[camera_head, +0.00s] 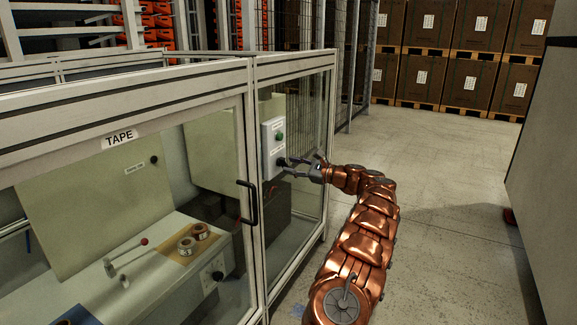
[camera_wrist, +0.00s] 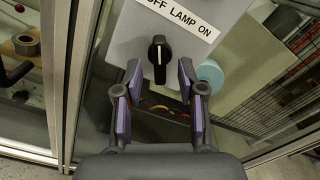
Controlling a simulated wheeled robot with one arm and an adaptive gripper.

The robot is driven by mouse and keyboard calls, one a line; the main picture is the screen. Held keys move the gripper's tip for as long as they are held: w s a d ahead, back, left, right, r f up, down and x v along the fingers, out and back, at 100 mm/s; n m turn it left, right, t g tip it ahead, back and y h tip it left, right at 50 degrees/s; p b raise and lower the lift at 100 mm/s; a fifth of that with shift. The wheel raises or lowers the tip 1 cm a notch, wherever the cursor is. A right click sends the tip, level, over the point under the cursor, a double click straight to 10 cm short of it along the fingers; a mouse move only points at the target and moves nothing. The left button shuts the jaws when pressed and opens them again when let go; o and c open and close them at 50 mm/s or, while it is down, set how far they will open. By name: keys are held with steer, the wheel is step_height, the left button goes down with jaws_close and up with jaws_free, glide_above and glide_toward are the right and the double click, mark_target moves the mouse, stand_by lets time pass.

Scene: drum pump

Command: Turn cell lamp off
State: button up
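The lamp switch is a black rotary knob (camera_wrist: 158,58) with a white pointer line, on a pale grey control box (camera_head: 269,150). In the wrist view it sits below a label (camera_wrist: 180,20) reading "OFF LAMP ON", partly cut off at the left. The pointer line looks about upright in that view, between the two words. My gripper (camera_head: 291,167) is at the box front. In the wrist view my gripper (camera_wrist: 159,78) is open, with one fingertip on each side of the knob and visible gaps. I cannot tell whether the fingertips reach its depth.
The box has a green button (camera_head: 279,136) and is mounted at the glazed, aluminium-framed cell. A cell door with a black handle (camera_head: 249,203) and a "TAPE" label (camera_head: 119,139) is left of my arm. Stacked cartons (camera_head: 430,80) stand behind.

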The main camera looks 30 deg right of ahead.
steer(key=v, duration=1)
steer(key=shift+r, duration=0.1)
